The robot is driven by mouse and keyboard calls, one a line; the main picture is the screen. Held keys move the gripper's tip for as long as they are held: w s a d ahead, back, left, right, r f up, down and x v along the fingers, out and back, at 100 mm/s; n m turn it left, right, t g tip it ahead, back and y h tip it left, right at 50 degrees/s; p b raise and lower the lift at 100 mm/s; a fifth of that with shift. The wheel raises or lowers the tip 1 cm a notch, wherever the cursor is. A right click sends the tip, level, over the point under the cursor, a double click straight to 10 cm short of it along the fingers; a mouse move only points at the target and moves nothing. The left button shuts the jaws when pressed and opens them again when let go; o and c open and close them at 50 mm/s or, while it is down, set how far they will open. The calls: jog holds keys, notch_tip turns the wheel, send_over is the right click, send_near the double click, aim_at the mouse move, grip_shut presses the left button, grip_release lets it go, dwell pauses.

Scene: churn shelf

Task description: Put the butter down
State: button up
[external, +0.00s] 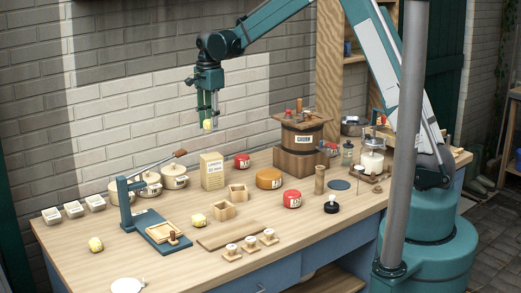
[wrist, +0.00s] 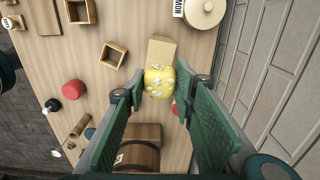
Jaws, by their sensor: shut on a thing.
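My gripper (external: 207,117) is shut on a yellow butter piece with white marks (external: 207,125) and holds it well above the table, in front of the brick wall. In the wrist view the held butter (wrist: 159,80) sits between the two green fingers. A third yellow piece (external: 96,245) lies at the table's front left.
A carton (external: 212,171), lidded pots (external: 174,176), open wooden boxes (external: 225,210), red tins (external: 292,199) and a churn (external: 302,138) crowd the table. A lever press (external: 124,205) stands left. White tubs (external: 74,209) line the back left. Some front-left tabletop is bare.

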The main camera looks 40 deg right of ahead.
send_over(211, 156)
jog(key=shift+w+d+f, duration=0.1)
jog(key=shift+d+f, duration=0.05)
jog(key=shift+f, duration=2.95)
jog(key=shift+f, duration=0.1)
jog(key=shift+f+p, duration=0.3)
jog(key=shift+f, duration=1.5)
jog(key=shift+f, duration=0.15)
jog(key=o, duration=0.8)
jog(key=shift+o, duration=0.4)
jog(key=shift+r, duration=0.2)
notch_tip(211, 156, up, 12)
jog(key=shift+b, duration=0.3)
